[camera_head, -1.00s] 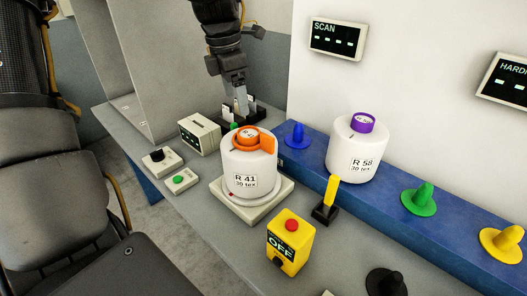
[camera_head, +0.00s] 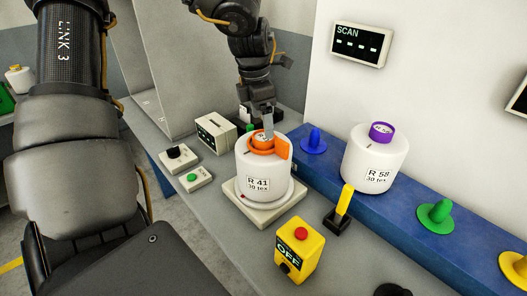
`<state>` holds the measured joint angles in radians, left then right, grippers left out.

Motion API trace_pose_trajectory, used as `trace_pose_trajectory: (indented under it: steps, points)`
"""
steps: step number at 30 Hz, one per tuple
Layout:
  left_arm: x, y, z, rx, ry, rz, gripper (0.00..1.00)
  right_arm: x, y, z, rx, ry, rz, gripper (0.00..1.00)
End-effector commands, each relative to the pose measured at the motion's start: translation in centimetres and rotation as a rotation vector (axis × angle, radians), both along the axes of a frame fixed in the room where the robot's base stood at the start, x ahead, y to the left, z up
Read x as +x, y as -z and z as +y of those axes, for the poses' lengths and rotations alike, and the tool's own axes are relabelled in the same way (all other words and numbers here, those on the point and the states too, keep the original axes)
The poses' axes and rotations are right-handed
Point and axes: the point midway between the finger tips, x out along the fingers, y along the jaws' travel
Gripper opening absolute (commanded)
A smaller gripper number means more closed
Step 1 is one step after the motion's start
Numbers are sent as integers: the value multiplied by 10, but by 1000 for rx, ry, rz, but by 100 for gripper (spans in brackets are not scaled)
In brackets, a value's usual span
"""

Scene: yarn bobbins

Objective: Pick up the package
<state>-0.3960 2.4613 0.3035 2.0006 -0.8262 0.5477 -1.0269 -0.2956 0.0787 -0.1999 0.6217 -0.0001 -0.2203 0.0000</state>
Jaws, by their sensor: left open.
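A white yarn package (camera_head: 264,172) marked "R 41 30 tex" stands upright on a square pale base (camera_head: 270,210). It has an orange collar (camera_head: 283,148) with a side tab on top. My left gripper (camera_head: 268,130) points down at the orange top, its fingers open. The fingertips are close over or just behind the top; I cannot tell whether they touch it. A second white package (camera_head: 375,162) marked "R 58 30 tex" has a purple top and stands on the blue ledge. My right gripper is not in view.
Blue (camera_head: 313,141), green (camera_head: 436,214) and yellow (camera_head: 516,268) pegs stand on the blue ledge (camera_head: 405,200). A yellow OFF box (camera_head: 299,250) and a yellow-handled lever (camera_head: 342,208) stand in front. A small meter box (camera_head: 216,133) and two button boxes sit at left.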

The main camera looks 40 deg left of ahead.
Motion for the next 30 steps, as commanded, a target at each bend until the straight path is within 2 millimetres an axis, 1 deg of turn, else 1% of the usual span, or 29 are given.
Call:
trace_pose_trajectory:
  steps: [1,4,6,9,12,17,20,30]
  points:
    - [0,5,1,-1,-1,6,81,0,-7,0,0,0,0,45]
    - [2,20,3,-2,-1,7,81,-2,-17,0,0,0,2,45]
    - [3,31,3,-1,-1,5,81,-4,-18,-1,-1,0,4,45]
    - [4,40,2,0,-1,3,81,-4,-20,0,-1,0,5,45]
    - [5,45,2,0,-1,2,81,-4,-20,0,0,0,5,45]
    - [5,45,2,-1,-1,1,81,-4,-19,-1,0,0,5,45]
    - [5,45,2,-1,-1,1,71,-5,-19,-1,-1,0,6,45]
    - [5,44,2,0,-1,1,26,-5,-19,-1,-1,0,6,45]
